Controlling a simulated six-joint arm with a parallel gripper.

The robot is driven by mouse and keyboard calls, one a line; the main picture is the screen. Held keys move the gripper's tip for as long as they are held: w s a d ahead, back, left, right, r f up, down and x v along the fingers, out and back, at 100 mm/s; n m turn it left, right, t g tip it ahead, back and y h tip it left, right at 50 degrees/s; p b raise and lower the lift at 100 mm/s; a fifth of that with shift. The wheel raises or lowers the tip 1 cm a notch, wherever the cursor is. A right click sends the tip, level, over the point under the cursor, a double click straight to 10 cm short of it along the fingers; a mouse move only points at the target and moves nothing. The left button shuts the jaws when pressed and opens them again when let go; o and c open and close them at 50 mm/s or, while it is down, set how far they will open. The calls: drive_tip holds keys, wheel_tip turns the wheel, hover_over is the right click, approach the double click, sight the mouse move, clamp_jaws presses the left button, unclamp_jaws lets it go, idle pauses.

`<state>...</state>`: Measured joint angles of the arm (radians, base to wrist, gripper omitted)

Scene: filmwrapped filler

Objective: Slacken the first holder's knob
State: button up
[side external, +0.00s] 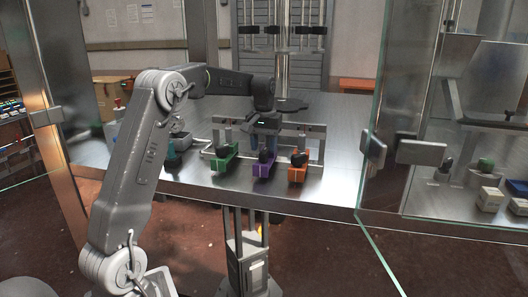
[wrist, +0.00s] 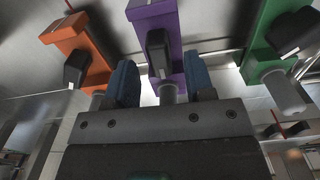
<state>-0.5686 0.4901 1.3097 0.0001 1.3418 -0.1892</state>
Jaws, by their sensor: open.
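Three holders stand in a row on the steel bench: a green holder (side external: 222,163), a purple holder (side external: 264,170) and an orange holder (side external: 297,175), each with a black knob. Which one counts as first is not marked. My gripper (side external: 265,128) is open just above the purple holder. In the wrist view my blue fingers (wrist: 162,82) stand apart, with the purple holder's black knob (wrist: 159,50) and a grey cylinder (wrist: 168,93) showing between them. I cannot tell whether they touch. The orange holder (wrist: 72,35) is left and the green holder (wrist: 265,40) right.
A metal frame (side external: 318,128) stands behind the holders. A teal item (side external: 171,150) and a grey box (side external: 181,139) sit to their left. A glass door with metal handles (side external: 420,151) stands at the right. The bench (side external: 335,190) is bare at the front right.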

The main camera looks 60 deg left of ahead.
drive_tip(key=shift+f, duration=1.15)
drive_tip(key=shift+c, duration=0.5)
clamp_jaws()
drive_tip(key=shift+n, duration=0.4)
drive_tip(key=n, duration=0.3)
drive_tip(key=shift+n, duration=2.4)
